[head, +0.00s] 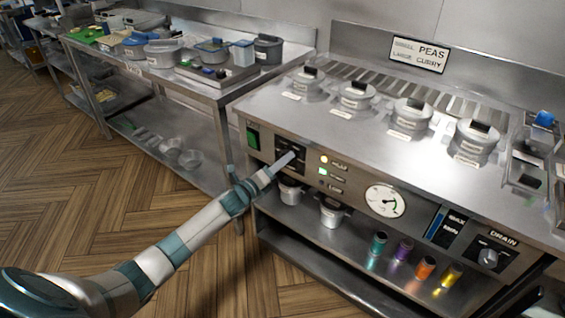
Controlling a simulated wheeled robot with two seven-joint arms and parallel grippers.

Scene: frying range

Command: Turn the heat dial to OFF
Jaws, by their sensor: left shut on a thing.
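The range's front panel carries a black dial plate (299,164) left of the indicator lights. My left arm reaches in from the lower left, and my left gripper (287,159) is at this plate, shut on the heat dial. The dial itself is mostly hidden by the gripper, and its setting cannot be read. Beside the plate are small lights (323,160), one of them lit yellowish and one green. A round white gauge (385,201) sits farther right. My right gripper is not in view.
A green switch (252,139) is left of the plate. A separate DRAIN knob (488,258) is at the far right. Lidded pots (356,96) stand on top; small pots (332,211) and coloured shakers (403,251) sit on the shelf below. The floor at left is clear.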

